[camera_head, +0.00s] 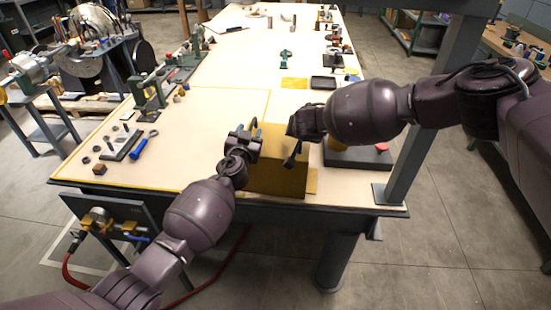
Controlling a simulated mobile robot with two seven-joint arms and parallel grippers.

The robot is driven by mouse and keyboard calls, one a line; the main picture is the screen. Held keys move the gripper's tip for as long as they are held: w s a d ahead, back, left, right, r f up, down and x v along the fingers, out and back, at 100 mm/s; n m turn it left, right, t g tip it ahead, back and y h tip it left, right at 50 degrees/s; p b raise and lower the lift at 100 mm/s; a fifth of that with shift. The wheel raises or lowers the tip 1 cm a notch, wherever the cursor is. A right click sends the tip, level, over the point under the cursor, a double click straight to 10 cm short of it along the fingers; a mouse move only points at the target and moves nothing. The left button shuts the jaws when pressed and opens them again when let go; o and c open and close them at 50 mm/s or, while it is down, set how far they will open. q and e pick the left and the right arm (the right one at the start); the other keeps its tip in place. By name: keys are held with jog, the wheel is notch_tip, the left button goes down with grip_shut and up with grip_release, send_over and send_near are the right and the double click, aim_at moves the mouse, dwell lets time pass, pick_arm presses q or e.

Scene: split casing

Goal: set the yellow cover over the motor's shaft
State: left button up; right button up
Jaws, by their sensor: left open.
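The yellow cover (278,172), a boxy dull-yellow piece, stands at the front edge of the table between my two grippers. My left gripper (246,137) is open at the cover's upper left side. My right gripper (293,147) is at its upper right side, with a dark finger in front of the cover. The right gripper's opening is hard to make out, and contact with the cover cannot be told. I cannot make out the motor or its shaft; the cover and grippers hide part of the table there.
A grey post (408,165) rises at the table's right corner. A plate with pegs (121,144) and a blue-handled tool (139,148) lie left.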

pick_arm(q)
jog(key=c, duration=0.8)
pick_arm(e)
grip_shut()
pick_arm(q)
grip_shut()
jog(key=shift+a, duration=0.1)
pick_arm(e)
jog(key=shift+d, duration=0.1)
jog(key=shift+w, duration=0.1)
